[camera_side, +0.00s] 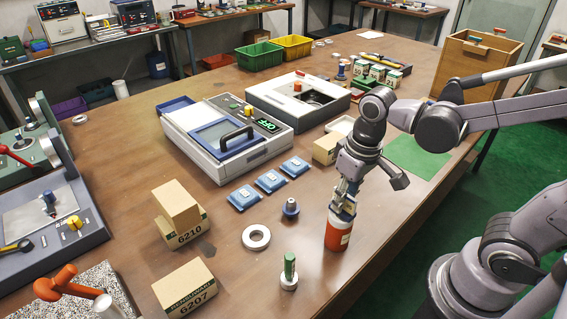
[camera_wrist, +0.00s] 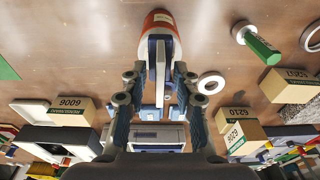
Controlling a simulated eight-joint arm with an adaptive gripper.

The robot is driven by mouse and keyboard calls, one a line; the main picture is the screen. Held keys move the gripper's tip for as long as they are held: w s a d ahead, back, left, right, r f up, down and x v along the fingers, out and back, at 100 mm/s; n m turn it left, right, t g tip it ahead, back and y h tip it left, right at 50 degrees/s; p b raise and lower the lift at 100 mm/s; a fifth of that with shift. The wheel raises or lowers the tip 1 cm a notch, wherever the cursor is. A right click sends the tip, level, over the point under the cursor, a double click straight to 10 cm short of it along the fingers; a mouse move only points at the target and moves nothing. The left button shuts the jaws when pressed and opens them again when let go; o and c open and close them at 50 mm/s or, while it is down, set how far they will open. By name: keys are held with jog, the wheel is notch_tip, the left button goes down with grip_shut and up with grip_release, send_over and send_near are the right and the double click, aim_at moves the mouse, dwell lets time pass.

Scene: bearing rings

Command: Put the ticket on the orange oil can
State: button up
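I cannot identify the ticket elsewhere.
Blue pads (camera_side: 270,181) and a small carton (camera_side: 326,149) lie farther back. Stacked cartons (camera_side: 182,229) stand left. Bare table separates these things.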

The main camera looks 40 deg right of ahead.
notch_tip(320, 180, up, 12)
jog(key=s, duration=0.2)
jog(key=w+d+f+t, duration=0.3)
jog(key=f+t, duration=0.2)
jog(key=f, duration=0.2)
jog(key=shift+w+d+t, duration=0.15)
jog(key=shift+d+t, duration=0.1)
jog(key=shift+t, duration=0.15)
